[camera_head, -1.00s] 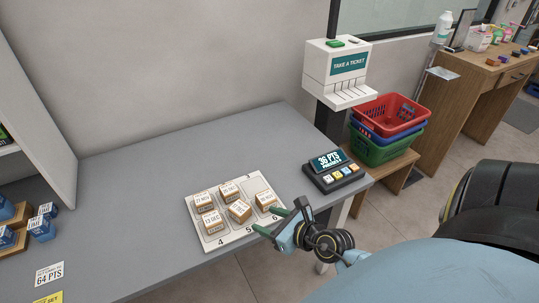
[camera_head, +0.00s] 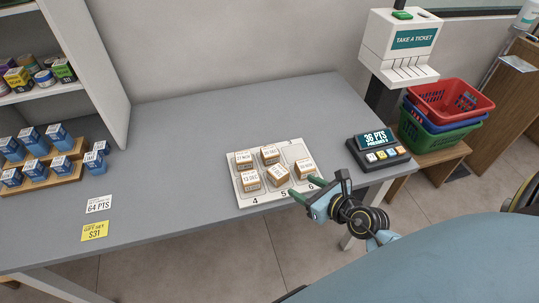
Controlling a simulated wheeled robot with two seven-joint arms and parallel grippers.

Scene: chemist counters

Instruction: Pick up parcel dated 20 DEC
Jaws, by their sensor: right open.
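Several small brown parcels with white date labels stand on a pale numbered tray on the grey counter. The front left parcel (camera_head: 250,182) seems to read 13 DEC and the back left parcel (camera_head: 244,161) 27 NOV. The back middle parcel (camera_head: 270,157) seems to show a DEC date, its day unclear. The front middle parcel (camera_head: 278,177) has a label too small to read. The right parcel (camera_head: 305,169) seems to show a NOV date. My right gripper (camera_head: 307,189) is open and empty, its green fingertips at the tray's front right, beside the right parcel. My left gripper is out of view.
The tray (camera_head: 241,204) lies near the counter's front edge. A points terminal (camera_head: 377,150) and a ticket dispenser (camera_head: 400,45) stand to the right. Stacked baskets (camera_head: 440,128) sit on a low bench. Blue boxes (camera_head: 62,138) and shelves are at left. The counter's middle back is clear.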

